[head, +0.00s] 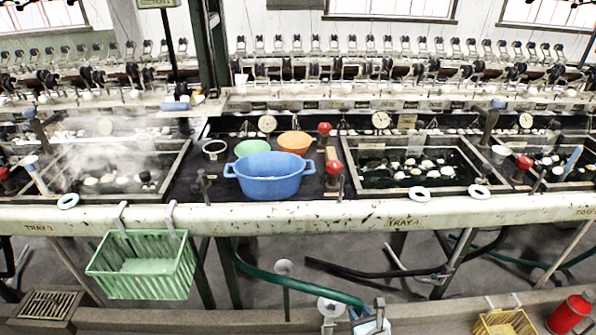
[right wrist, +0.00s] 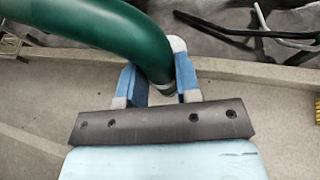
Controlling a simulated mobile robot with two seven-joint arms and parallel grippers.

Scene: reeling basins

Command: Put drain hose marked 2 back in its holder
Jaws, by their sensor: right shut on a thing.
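A thick green drain hose (head: 300,283) runs from under the bench, below the TRAY 4 side, down to the right at the bottom centre. My right gripper (head: 371,314) is shut on its end near the bottom edge. In the right wrist view the green hose (right wrist: 95,32) comes in from the upper left, and its end sits between the blue fingers of my right gripper (right wrist: 158,82). No number on the hose is readable. My left gripper is not in view.
A green basket (head: 140,265) hangs from the bench rail (head: 300,215). A black hose (head: 370,272) lies beneath the bench. A red canister (head: 570,314) and a yellow basket (head: 505,322) stand at lower right. A blue tub (head: 268,177) sits on the bench.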

